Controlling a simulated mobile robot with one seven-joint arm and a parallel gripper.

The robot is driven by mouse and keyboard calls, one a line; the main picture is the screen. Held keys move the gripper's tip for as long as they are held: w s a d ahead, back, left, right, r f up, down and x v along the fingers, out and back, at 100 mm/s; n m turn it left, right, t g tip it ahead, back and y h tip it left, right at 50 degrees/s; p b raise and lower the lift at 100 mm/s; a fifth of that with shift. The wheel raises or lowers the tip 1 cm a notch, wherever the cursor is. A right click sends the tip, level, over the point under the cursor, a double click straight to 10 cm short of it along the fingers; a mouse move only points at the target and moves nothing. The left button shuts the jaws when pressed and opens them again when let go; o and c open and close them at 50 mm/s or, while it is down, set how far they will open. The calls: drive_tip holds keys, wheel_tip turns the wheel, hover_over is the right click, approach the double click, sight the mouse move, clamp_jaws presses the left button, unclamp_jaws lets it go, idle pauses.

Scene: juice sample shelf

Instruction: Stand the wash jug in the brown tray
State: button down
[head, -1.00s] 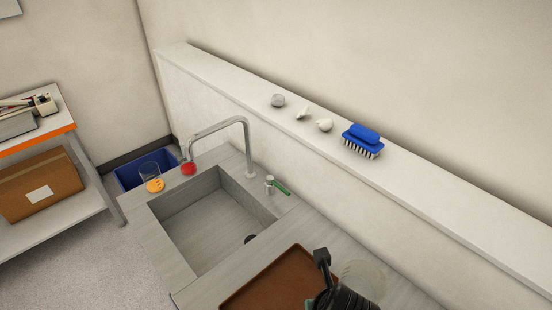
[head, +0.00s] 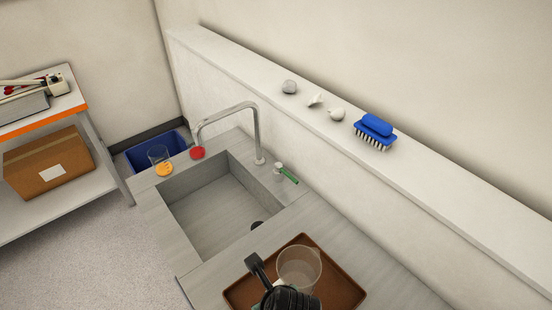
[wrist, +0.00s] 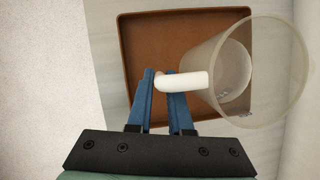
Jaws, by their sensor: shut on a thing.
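The wash jug (head: 300,266) is a clear, see-through jug with a white handle. In the wrist view the jug (wrist: 232,75) is at the right, its mouth facing the camera. My gripper (wrist: 167,78) is shut on the white handle (wrist: 184,81) with its blue fingers. The brown tray (head: 345,284) lies on the counter right of the sink. The jug appears over the tray (wrist: 148,42) in the head view; in the wrist view it overlaps the tray's right edge. I cannot tell whether it touches the tray.
The sink (head: 215,205) with its tap (head: 257,135) lies beyond the tray. A ledge (head: 450,185) along the wall carries a blue brush (head: 376,130) and several small pale objects. A beaker (head: 158,153) and red and orange pieces stand at the sink's far end.

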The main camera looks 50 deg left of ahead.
drive_tip(key=shift+f, duration=3.35)
drive_tip(key=shift+f, duration=0.15)
drive_tip(key=c, duration=0.8)
unclamp_jaws()
drive_tip(key=shift+c, duration=0.2)
drive_tip(key=v, duration=1.2)
